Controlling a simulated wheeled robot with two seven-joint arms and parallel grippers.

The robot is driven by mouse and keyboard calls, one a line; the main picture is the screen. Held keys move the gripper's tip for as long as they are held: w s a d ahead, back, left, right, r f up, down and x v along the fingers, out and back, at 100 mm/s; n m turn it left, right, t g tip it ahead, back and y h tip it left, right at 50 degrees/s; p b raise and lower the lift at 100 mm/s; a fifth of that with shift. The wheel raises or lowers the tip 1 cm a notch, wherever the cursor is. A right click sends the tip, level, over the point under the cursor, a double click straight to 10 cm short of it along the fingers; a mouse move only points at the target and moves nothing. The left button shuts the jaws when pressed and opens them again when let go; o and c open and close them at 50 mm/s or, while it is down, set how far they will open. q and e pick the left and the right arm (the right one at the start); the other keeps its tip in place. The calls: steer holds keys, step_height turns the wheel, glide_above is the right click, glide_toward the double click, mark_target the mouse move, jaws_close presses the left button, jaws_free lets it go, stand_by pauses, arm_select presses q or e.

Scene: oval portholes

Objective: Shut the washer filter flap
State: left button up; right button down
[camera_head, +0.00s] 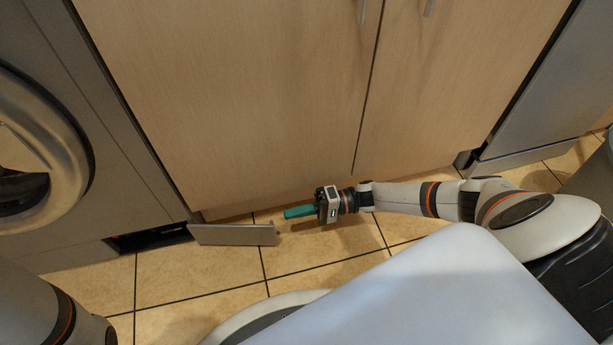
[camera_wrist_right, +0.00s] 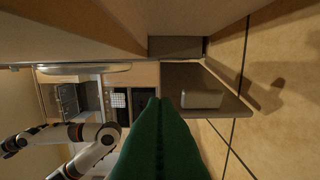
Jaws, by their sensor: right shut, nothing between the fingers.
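The washer (camera_head: 60,130) stands at the left in the head view. At its foot is a dark open slot (camera_head: 150,238). The grey filter flap (camera_head: 235,235) is swung open, standing out to the right of the slot near the floor. My right gripper (camera_head: 287,213) has teal fingers, shut and empty, pointing left just beyond the flap's free end, apart from it. In the right wrist view the shut fingers (camera_wrist_right: 157,102) are in the foreground, with the flap (camera_wrist_right: 180,76) ahead of them, a pale block on its face. My left gripper is out of view.
Wooden cabinet doors (camera_head: 240,90) rise right behind my right gripper. Tiled floor (camera_head: 190,285) is open in front of the flap. A grey appliance (camera_head: 530,100) stands at the right. My left arm shows at the lower left.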

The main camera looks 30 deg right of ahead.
steer(key=shift+b+x, duration=0.65)
steer(key=shift+x, duration=1.6)
